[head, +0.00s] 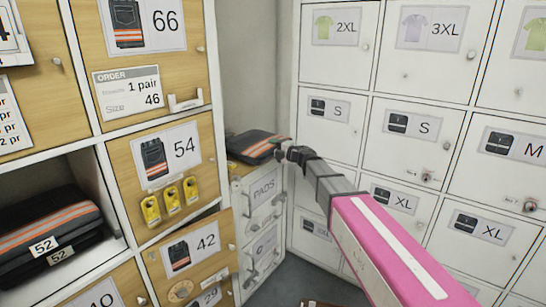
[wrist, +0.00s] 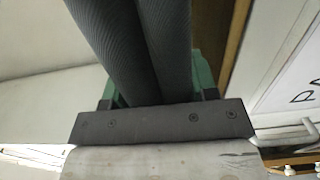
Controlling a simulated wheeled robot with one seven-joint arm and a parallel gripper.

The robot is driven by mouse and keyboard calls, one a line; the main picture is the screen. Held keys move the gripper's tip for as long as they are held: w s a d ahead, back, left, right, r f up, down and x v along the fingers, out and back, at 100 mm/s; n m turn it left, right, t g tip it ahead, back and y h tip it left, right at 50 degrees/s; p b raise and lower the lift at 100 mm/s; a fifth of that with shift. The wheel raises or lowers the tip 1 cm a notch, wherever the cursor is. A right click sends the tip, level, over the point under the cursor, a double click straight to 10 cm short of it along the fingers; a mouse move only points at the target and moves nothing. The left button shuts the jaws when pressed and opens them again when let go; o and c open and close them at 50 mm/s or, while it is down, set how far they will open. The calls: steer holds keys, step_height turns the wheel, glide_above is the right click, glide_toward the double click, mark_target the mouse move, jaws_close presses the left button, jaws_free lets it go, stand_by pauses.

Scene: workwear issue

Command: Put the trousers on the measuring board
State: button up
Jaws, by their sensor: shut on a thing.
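The folded dark trousers (head: 255,146) with orange and pale stripes are at the back corner in the head view, over the top of the white PADS cabinet. My gripper (head: 284,152) is shut on their right end. In the wrist view the trousers (wrist: 135,40) show as two dark ribbed folds running up from between the fingers. Green parts show on both sides of them; I cannot tell what these belong to. I cannot make out the measuring board; the trousers may hide it. Whether the trousers touch the surface below is not clear.
The white PADS cabinet (head: 262,195) stands in the corner. Wooden lockers are on the left, with the 42 door (head: 195,245) seemingly ajar. An open compartment holds trousers marked 52 (head: 45,235). Yellow tags (head: 172,200) hang on the 54 door. White lockers (head: 415,130) line the right.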

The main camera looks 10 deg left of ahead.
steer(key=shift+f, duration=1.75)
steer(key=o, duration=1.4)
steer(key=shift+f, duration=0.1)
steer(key=shift+c, duration=0.2)
steer(key=v, duration=1.2)
